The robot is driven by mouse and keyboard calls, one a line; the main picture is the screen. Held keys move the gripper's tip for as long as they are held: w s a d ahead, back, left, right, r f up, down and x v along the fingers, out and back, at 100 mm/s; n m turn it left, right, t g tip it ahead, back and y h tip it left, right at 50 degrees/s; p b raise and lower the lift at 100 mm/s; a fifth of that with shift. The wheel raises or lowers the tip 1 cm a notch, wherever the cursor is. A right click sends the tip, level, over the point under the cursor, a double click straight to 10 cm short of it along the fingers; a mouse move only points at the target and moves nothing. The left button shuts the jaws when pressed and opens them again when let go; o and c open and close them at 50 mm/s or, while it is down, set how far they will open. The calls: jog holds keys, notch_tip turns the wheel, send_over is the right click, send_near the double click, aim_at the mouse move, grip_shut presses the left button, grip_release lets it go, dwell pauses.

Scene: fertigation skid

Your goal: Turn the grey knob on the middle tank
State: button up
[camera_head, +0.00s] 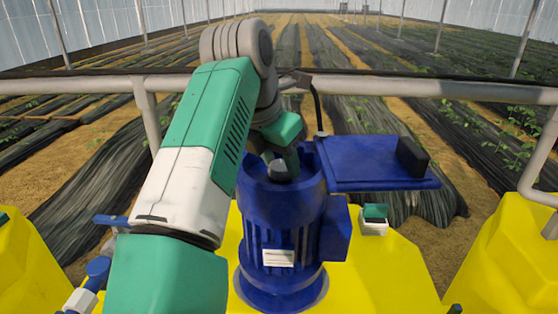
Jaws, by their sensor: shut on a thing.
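The yellow middle tank (385,275) fills the lower centre, with a ribbed blue motor (285,215) standing upright on it. My arm reaches over from the lower left and bends down to the motor's top. My gripper (279,162) is at the opening in the motor's top, shut on a small grey knob (279,173). The knob is mostly hidden by my gripper and the motor's rim, so its turn angle cannot be told.
A flat blue plate (365,165) with a black block (412,157) juts out right of the motor. A small green-and-white switch box (374,220) sits on the tank. A pale rail (430,90) crosses behind. Blue-handled valves (97,268) stand left; yellow tanks flank both sides.

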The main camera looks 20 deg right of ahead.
jog(key=n+t+b, duration=0.1)
jog(key=n, duration=0.2)
jog(key=shift+s+n+y, duration=0.1)
jog(key=shift+n+y, duration=0.2)
jog(key=shift+y, duration=0.1)
jog(key=n+t+y, duration=0.1)
jog(key=n, duration=0.2)
jog(key=shift+d+n, duration=0.15)
jog(key=shift+n, duration=0.15)
jog(key=n+y, duration=0.1)
jog(key=n, duration=0.2)
jog(key=n+y, duration=0.1)
jog(key=n, duration=0.2)
jog(key=shift+d+r+t, duration=0.1)
jog(key=shift+d+t, duration=0.1)
jog(key=shift+t, duration=0.1)
jog(key=n+y+p, duration=0.1)
jog(key=n+y, duration=0.1)
jog(key=n, duration=0.2)
jog(key=shift+d+n, duration=0.15)
jog(key=shift+n, duration=0.25)
jog(key=shift+n+g+y+p, duration=0.45)
jog(key=shift+n+g+y, duration=0.25)
jog(key=shift+n, duration=1.2)
jog(key=o, duration=1)
jog(key=shift+c, duration=0.2)
